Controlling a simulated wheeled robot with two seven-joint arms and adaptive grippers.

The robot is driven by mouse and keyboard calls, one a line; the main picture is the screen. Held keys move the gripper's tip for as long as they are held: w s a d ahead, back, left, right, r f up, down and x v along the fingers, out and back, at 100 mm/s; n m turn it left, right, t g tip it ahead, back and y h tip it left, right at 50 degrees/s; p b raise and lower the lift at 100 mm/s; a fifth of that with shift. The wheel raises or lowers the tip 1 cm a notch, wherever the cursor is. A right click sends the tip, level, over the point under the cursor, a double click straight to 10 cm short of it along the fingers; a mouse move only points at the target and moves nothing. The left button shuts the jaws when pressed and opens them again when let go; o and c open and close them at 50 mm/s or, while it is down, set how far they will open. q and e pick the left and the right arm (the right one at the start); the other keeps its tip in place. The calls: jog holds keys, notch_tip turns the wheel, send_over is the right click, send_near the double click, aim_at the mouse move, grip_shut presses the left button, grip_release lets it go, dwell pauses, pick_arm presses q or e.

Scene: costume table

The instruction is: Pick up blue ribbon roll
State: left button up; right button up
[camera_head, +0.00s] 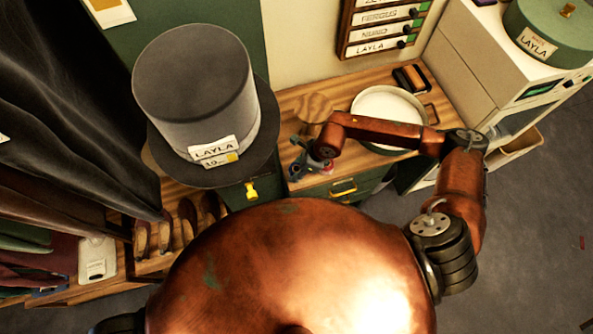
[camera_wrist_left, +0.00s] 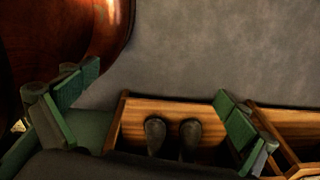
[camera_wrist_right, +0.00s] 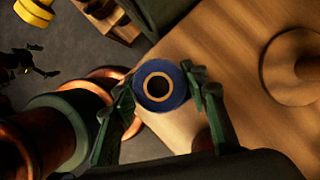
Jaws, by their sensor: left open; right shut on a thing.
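The blue ribbon roll (camera_wrist_right: 180,88) shows in the right wrist view as a blue ring around a tan core with a dark hole. My right gripper (camera_wrist_right: 159,85) has one green finger on each side of the roll and is shut on it. Wooden tabletop shows behind and beside the roll; I cannot tell whether the roll touches it. In the head view my right gripper (camera_head: 308,160) is at the table's front edge, and the roll is too small there to make out clearly. My left gripper (camera_wrist_left: 155,103) is open and empty in the left wrist view, its fingers wide apart.
A grey top hat (camera_head: 195,90) with a LAYLA tag stands left of my right gripper. A round white dish (camera_head: 388,104) is on the table (camera_head: 345,82) to its right. Wooden compartments (camera_wrist_left: 185,107) holding dark shoes lie below my left gripper.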

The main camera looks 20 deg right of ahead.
jog(key=c, duration=0.3)
pick_arm(q)
jog(key=shift+w, duration=0.5)
pick_arm(e)
jog(key=shift+c, duration=0.2)
